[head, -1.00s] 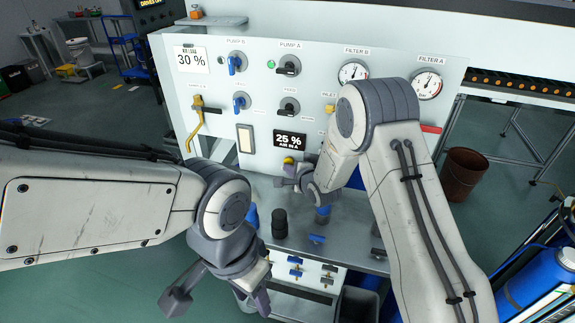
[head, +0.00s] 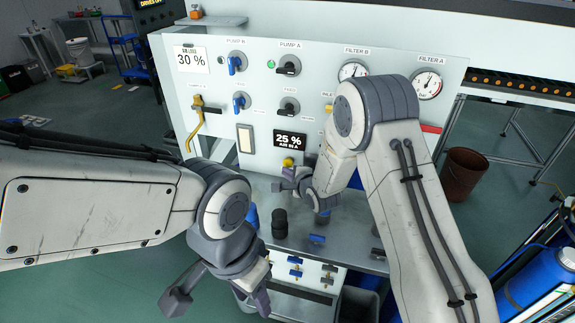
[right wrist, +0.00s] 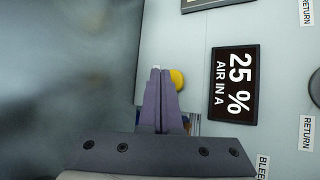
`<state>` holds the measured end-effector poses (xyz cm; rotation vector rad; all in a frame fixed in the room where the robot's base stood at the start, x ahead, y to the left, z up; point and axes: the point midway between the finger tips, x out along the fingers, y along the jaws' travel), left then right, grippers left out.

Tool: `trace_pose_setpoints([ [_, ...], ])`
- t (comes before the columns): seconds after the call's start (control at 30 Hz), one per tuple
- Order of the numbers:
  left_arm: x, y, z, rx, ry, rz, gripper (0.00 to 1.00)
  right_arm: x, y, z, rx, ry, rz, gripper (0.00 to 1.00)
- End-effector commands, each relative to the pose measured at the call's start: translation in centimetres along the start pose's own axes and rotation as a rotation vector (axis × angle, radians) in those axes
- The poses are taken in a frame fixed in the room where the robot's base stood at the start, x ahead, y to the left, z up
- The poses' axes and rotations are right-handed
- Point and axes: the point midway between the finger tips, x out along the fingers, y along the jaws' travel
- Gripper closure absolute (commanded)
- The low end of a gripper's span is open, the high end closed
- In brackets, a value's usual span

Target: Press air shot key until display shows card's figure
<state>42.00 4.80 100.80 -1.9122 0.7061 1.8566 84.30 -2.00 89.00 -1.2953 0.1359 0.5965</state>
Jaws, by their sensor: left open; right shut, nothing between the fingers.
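The card (head: 192,60) at the panel's top left reads 30 %. The dark display (head: 290,140) low on the panel reads 25 %, with a line of smaller text; in the right wrist view the display (right wrist: 235,85) reads 25 % AIR IN A. A round yellow key (head: 289,162) sits just below the display. My right gripper (head: 283,180) is shut and empty, close to the key. In the right wrist view its fingertips (right wrist: 160,72) partly cover the yellow key (right wrist: 178,79); contact cannot be told. My left gripper (head: 217,302) is open and empty, low in front of the bench.
The panel (head: 330,60) also carries pump knobs, filter gauges (head: 428,85) and a yellow lever (head: 194,120). Black and blue knobs (head: 279,222) stand on the grey bench below. A brown bin (head: 462,172) stands on the floor at right.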

Motion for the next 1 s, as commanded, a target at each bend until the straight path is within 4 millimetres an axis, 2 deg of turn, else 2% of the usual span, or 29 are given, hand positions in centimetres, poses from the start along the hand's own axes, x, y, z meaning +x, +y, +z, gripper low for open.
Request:
trace_pose_setpoints([
  [0.27,0.0,0.0,0.0,0.0,0.0,0.0,0.55,-0.2,0.1,0.2,0.0,-0.001,0.001,1.0],
  [0.7,0.4,0.0,0.0,0.0,0.0,0.0,0.55,-3.0,2.3,2.3,-0.001,-0.003,0.001,1.0],
  [1.0,0.4,0.0,0.0,0.0,0.0,0.0,0.55,-3.5,2.5,2.5,-0.001,0.0,0.0,1.0],
])
